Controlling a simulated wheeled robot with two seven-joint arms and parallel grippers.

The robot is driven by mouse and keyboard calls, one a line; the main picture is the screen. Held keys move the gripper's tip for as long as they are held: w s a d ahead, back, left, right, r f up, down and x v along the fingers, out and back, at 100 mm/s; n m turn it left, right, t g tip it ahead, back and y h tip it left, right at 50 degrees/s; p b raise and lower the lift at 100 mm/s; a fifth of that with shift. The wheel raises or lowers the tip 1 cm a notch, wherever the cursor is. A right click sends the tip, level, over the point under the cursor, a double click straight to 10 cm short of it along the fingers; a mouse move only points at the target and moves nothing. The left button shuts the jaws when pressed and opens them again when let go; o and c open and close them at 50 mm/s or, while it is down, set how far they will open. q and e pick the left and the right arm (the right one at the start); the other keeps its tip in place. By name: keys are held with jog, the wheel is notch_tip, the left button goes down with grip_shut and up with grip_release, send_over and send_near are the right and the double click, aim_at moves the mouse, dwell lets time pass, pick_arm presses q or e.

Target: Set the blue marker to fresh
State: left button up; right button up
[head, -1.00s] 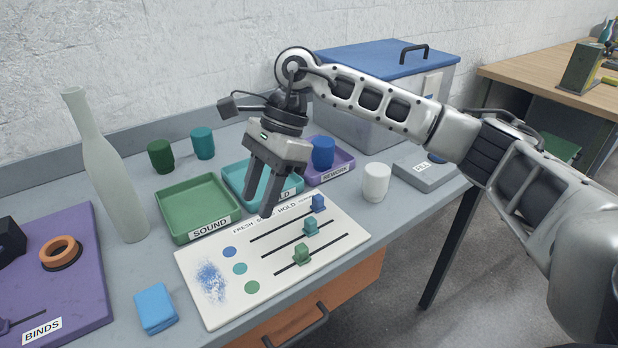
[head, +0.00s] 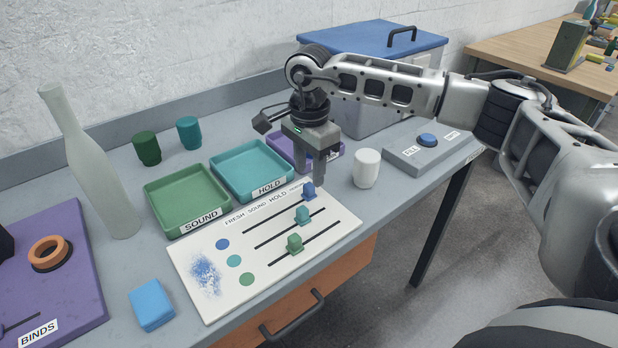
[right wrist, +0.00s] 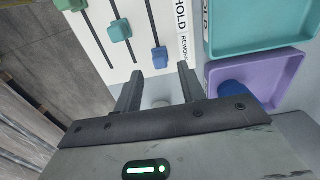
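The white board (head: 205,305) has three slots with sliding markers. Its labels read FRESH, SOUND, HOLD and REWORK from left to right. The blue marker (head: 309,191) stands at the right, REWORK end of the top slot. The teal marker (head: 303,214) and green marker (head: 295,243) stand in the lower slots. My right gripper (head: 311,181) is just behind the blue marker in the head view. In the right wrist view its fingers (right wrist: 158,82) are apart, and the blue marker (right wrist: 160,58) shows just beyond them, between their lines. My left gripper is out of view.
Behind the board are the green SOUND tray (head: 190,222), teal HOLD tray (head: 262,195) and purple tray (head: 278,144); the purple tray holds a blue cylinder (right wrist: 237,90). A white cylinder (head: 367,168) stands right of the gripper. A tall bottle (head: 95,165) stands at left.

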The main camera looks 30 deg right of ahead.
aim_at(309, 185)
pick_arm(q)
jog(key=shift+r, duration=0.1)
pick_arm(e)
jog(key=shift+f, duration=1.95)
